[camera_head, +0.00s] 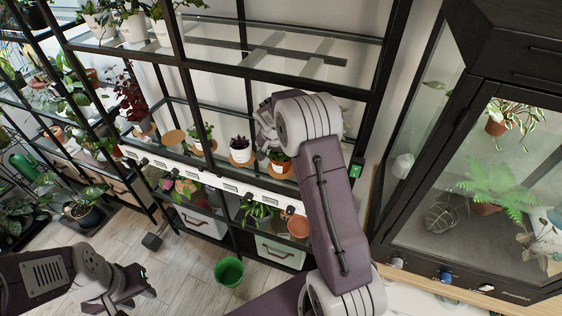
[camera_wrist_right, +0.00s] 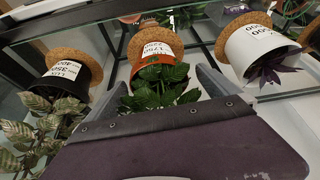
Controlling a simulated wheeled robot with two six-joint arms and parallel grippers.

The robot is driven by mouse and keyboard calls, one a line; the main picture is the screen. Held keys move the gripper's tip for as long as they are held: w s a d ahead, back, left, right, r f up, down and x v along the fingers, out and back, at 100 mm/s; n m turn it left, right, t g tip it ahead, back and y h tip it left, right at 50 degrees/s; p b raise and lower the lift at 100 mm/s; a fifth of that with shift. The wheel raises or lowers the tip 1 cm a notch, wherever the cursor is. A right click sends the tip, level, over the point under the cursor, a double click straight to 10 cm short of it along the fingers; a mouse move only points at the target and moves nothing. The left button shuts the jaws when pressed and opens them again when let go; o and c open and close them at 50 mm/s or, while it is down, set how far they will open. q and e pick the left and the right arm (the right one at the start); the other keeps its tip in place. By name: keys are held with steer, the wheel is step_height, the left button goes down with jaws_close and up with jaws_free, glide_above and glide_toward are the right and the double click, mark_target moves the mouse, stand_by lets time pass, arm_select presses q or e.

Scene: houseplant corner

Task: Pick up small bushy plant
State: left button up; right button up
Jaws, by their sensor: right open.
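The small bushy plant (camera_wrist_right: 165,85) has green leaves and an orange pot with a white label. It stands on a cork mat (camera_wrist_right: 155,43) in the right wrist view, which shows the shelf upside down. In the head view its pot (camera_head: 281,165) shows on the shelf, and my right arm partly covers the plant. My right gripper (camera_wrist_right: 163,92) is open, with one grey finger on each side of the leaves; contact cannot be told. In the head view it reaches the shelf (camera_head: 264,135). My left gripper (camera_head: 145,288) is low at the left over the floor, apart from the plants; its jaw opening is unclear.
A white pot with a purple plant (camera_wrist_right: 258,48) and a black pot with variegated leaves (camera_wrist_right: 62,78) flank the orange pot closely. Black shelf posts (camera_head: 180,75) frame the rack. A glass cabinet (camera_head: 470,180) stands at the right. A green bucket (camera_head: 229,272) is on the floor.

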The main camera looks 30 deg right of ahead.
mark_target(281, 157)
steer(key=x, duration=0.4)
steer(key=shift+d+f+p, duration=0.1)
steer(key=shift+f+p, duration=0.2)
steer(key=shift+p, duration=0.05)
steer(key=c, duration=1.6)
steer(key=shift+o, duration=0.2)
steer(key=shift+r, duration=0.1)
